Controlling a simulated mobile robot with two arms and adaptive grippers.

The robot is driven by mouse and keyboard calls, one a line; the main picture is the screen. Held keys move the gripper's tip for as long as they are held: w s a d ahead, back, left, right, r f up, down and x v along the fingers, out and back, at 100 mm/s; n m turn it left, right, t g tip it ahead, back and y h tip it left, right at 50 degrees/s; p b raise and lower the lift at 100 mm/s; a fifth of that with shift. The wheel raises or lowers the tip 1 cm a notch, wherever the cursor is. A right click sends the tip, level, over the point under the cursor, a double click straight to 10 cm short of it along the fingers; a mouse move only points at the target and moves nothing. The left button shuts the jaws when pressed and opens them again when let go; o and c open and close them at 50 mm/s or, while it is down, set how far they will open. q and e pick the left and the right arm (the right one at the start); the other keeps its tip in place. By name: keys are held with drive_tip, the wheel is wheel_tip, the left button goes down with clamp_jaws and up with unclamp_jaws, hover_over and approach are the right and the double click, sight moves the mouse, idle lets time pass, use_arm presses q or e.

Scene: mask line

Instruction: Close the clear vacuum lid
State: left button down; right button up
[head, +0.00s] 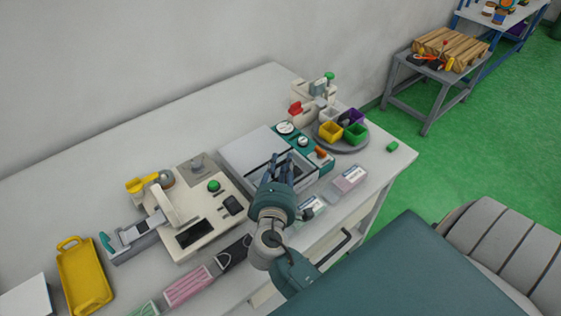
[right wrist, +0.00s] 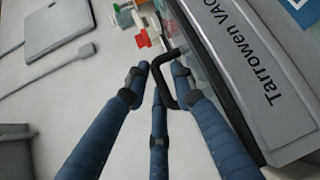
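The vacuum machine (head: 246,152) is a pale grey box near the middle of the bench, with a teal gauge panel on its right. In the right wrist view its grey front (right wrist: 262,85) bears the lettering "Tarrowen VAC". A black bar handle (right wrist: 165,80) stands among my fingers there. The clear lid itself is hard to make out, and its angle cannot be told. My right gripper (head: 279,165) is over the machine's right front part; it also shows in the right wrist view (right wrist: 161,72). Its fingers are apart around the handle, with no clear grip on it. My left gripper is out of view.
A cream sealing machine (head: 200,215) stands to the left, with a yellow tray (head: 84,278) beyond it. Pink masks (head: 188,287) lie at the front edge. A round carousel of coloured bins (head: 343,147) stands at the right, near small boxes (head: 348,181).

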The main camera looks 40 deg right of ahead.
drive_tip(key=shift+d, duration=0.1)
drive_tip(key=v, duration=1.2)
idle(0.4)
